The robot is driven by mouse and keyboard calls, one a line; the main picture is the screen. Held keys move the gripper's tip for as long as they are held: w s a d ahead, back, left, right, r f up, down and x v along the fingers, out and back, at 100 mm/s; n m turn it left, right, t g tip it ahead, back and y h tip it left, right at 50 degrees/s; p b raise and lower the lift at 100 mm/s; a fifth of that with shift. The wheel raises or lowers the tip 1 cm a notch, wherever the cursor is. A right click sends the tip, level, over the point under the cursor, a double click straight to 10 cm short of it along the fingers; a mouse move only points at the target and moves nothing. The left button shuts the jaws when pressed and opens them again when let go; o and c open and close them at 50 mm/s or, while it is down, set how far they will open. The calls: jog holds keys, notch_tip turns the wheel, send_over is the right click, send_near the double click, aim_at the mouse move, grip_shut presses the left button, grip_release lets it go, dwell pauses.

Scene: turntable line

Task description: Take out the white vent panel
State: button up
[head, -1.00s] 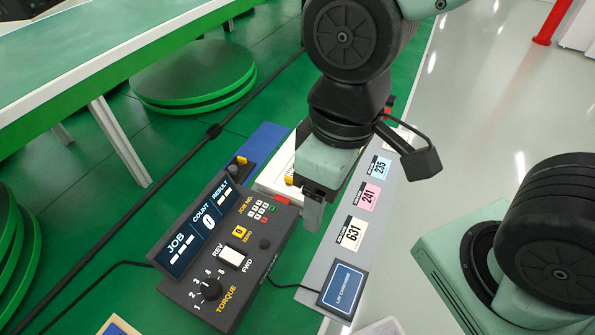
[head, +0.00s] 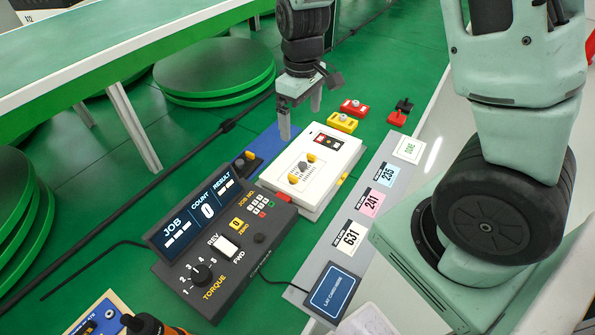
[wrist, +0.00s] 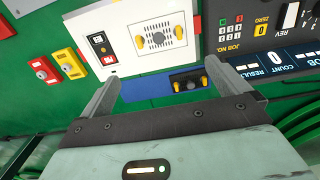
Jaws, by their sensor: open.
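The white vent panel (head: 304,165) is set in the top of a white case (head: 338,160) on the green bench. In the wrist view the panel (wrist: 160,34) shows dark vent holes, with a yellow knob (wrist: 179,32) on one side and another (wrist: 139,42) opposite. Both knobs also show in the head view. My gripper (head: 300,117) is open and empty, with its fingers pointing down past the far left side of the case. In the wrist view my gripper (wrist: 165,80) has nothing between its fingers, and the panel lies beyond the fingertips.
A torque control box (head: 215,245) stands left of the case. A blue mat (head: 268,140) with a small dark yellow-knobbed part (head: 245,160) lies behind them. Yellow (head: 342,123) and red (head: 354,107) blocks sit beyond the case. A grey card strip (head: 375,215) runs along the right.

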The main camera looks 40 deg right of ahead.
send_over(303, 164)
jog(key=f, duration=0.9)
jog(key=shift+w+a+f, duration=0.2)
jog(key=shift+f, duration=0.05)
jog(key=shift+s+d+f+p, duration=0.1)
jog(key=shift+f+p, duration=0.1)
jog(key=shift+f, duration=1.1)
jog(key=shift+s+d+f+p, duration=0.1)
jog(key=shift+f+p, duration=0.05)
jog(key=shift+f, duration=1.15)
jog(key=c, duration=0.7)
